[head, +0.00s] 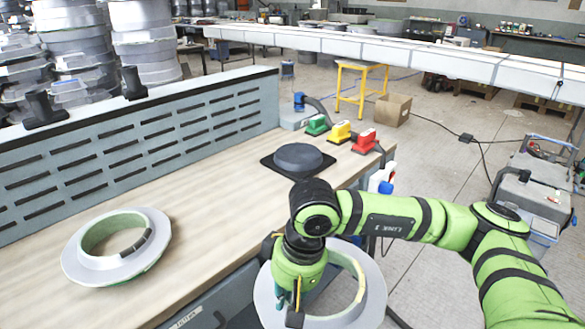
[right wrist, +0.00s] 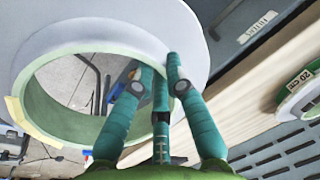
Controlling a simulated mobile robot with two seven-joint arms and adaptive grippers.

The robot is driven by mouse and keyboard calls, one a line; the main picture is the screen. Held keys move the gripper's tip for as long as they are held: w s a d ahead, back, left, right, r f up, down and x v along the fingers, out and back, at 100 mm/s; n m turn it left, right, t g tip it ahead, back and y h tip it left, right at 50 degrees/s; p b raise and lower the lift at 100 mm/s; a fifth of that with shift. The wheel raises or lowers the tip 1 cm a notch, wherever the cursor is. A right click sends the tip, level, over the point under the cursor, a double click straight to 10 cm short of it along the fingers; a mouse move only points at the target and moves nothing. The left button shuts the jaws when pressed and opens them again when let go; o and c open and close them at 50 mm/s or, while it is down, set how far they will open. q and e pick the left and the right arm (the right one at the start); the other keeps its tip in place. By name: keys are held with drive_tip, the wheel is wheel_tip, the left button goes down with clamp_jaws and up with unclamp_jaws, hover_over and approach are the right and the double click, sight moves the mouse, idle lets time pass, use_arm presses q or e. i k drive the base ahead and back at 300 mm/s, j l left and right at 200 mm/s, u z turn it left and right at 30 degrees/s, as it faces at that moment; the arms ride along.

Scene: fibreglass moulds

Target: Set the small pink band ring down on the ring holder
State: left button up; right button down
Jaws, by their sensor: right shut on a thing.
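My right gripper (head: 290,298) is shut on the rim of a pale grey flanged ring (head: 372,290) with a pale green inner wall. The ring also fills much of the right wrist view (right wrist: 110,22), where the teal fingers (right wrist: 158,85) grip its wall. It hangs beyond the table's front edge, with floor visible through its hole. No pink band shows on it; part is hidden by the gripper. A dark round disc on a black square base, apparently the ring holder (head: 298,158), sits empty on the table's far right part. My left gripper is not in view.
A second grey ring (head: 78,262) with a green inner wall lies on the wooden table (head: 200,222) at left. Green, yellow and red blocks (head: 363,141) stand behind the holder. A slotted grey panel (head: 150,135) lines the back. The table's middle is clear.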

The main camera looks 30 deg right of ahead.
sight(298, 158)
drive_tip(key=l+u, duration=0.85)
drive_tip(key=k+l+u, duration=0.1)
drive_tip(key=l, duration=0.3)
drive_tip(key=k+l, duration=0.15)
drive_tip(key=l, duration=0.25)
drive_tip(key=k+l+u, duration=0.15)
drive_tip(key=l, duration=0.25)
drive_tip(key=k+l, duration=0.15)
drive_tip(key=l, duration=0.25)
drive_tip(key=i+u, duration=0.05)
